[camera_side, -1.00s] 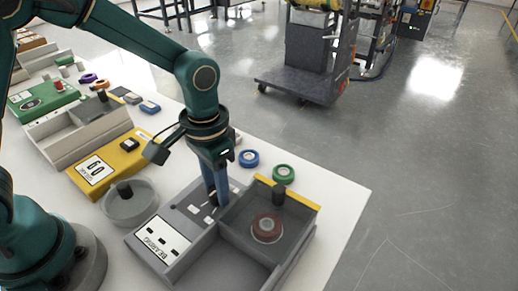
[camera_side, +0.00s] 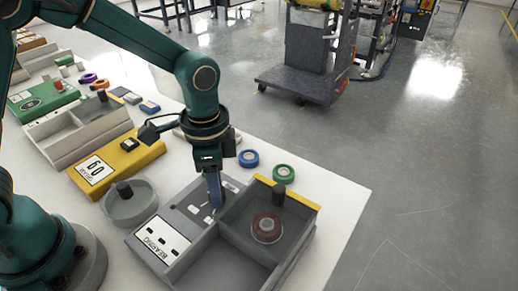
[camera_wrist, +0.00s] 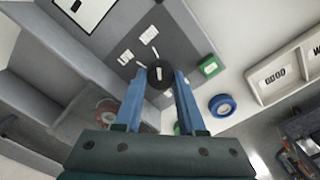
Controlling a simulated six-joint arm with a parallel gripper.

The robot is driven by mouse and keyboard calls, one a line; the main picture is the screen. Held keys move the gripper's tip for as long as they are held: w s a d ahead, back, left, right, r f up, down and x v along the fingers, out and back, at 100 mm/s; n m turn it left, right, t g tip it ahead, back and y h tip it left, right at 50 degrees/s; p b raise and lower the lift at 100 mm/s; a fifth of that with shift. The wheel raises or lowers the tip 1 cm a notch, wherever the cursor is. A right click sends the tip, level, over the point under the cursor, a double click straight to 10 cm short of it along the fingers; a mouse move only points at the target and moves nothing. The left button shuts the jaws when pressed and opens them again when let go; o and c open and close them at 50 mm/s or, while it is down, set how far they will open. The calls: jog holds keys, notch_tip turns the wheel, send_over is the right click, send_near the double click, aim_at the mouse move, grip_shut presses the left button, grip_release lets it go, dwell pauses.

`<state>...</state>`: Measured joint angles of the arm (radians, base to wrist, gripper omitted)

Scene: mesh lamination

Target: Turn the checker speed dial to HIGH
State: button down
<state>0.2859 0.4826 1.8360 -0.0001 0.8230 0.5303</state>
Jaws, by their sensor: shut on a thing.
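The bearing checker (camera_side: 183,212) is a grey box with a flat panel, a white BEARING label (camera_side: 161,240) and small white marks on top. In the side view the fingers mostly hide the dial.
The checker's open bin (camera_side: 298,240) holds a reddish ring (camera_side: 267,228) with a black knob above it. Blue (camera_side: 249,158) and green (camera_side: 283,173) rings lie behind. A yellow box (camera_side: 120,165) marked 60 and a round grey dish (camera_side: 130,205) stand left. A GOOD tray (camera_wrist: 270,92) shows in the wrist view.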

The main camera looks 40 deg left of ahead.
dwell(0.4)
jog(key=c, duration=0.5)
grip_release()
jog(key=shift+r, duration=0.1)
jog(key=shift+r, duration=2.5)
